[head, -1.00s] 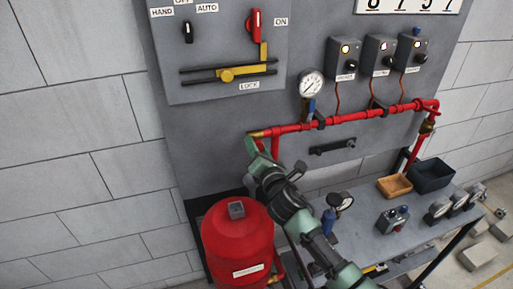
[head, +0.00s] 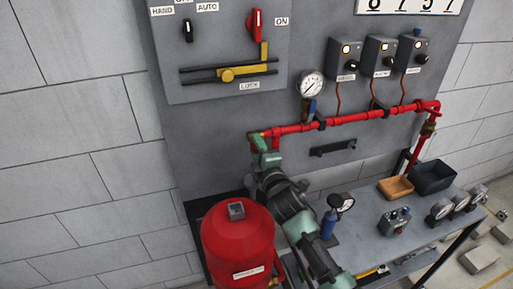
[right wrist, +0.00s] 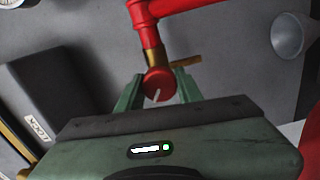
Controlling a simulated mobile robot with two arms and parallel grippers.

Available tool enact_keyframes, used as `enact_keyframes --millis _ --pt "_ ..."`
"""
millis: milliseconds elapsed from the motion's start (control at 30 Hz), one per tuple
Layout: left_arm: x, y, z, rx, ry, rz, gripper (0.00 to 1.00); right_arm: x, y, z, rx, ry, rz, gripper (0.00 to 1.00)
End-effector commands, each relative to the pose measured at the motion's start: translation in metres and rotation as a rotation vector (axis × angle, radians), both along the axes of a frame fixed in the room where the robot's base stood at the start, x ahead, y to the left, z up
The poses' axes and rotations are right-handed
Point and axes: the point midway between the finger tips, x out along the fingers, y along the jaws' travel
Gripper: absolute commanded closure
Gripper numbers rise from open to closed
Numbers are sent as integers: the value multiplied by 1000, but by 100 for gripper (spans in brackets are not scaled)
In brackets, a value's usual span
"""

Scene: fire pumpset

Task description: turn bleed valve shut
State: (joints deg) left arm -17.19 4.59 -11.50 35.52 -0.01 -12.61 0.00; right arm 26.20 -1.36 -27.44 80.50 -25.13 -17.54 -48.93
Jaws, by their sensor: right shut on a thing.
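The bleed valve is at the left end of the red pipe. In the right wrist view its round red knob (right wrist: 157,83), with a white mark on its face, sits below a brass body (right wrist: 152,58). A thin brass stub sticks out to the right. My right gripper (head: 262,142) reaches up to this pipe end and mostly hides the knob in the head view. In the right wrist view its green fingers (right wrist: 157,90) stand on both sides of the knob and are shut on it. My left gripper is not in view.
A red tank (head: 238,245) stands close beside my right arm. The red pipe (head: 350,117) runs along the grey panel, with a gauge (head: 311,84) above it.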

Motion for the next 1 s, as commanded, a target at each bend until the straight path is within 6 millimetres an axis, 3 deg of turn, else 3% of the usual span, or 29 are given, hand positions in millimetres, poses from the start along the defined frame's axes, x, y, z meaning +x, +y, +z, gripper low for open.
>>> enact_keyframes --millis 600,1000 --pt "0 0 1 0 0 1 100 0 -1 0 555 183 -2 100" --pt "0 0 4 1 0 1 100 0 -1 0 823 271 -2 100"
